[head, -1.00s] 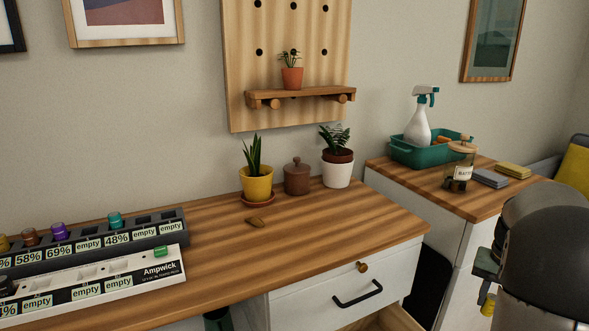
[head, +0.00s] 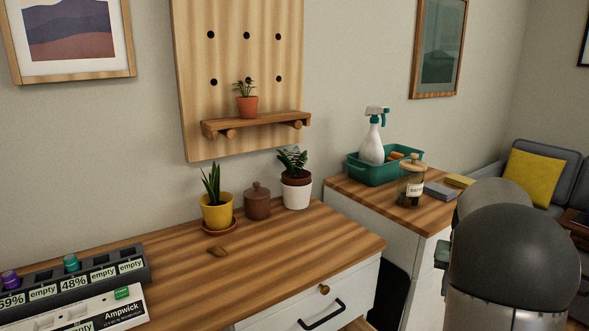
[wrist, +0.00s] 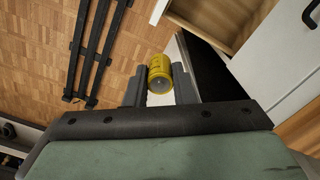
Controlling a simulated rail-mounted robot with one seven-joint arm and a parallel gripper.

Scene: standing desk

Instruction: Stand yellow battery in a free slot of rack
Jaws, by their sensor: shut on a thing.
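A yellow battery (wrist: 160,72) is gripped between the two dark fingers of my gripper (wrist: 159,86) in the wrist view, one end facing the camera, held above the floor. In the head view my dark arm hides the battery and the fingers. The dark grey rack (head: 145,277) lies on the desk at the lower left, partly cut off by the frame. Purple and teal batteries stand in slots there. Labels read "empty", "48%", "empty", "empty" from left to right after the purple one. My gripper is well right of the rack.
A yellow plant pot (head: 217,216), brown lidded jar (head: 257,203) and white pot (head: 296,194) stand along the desk's back. An open drawer (wrist: 212,22) shows below. The desk's middle is mostly clear.

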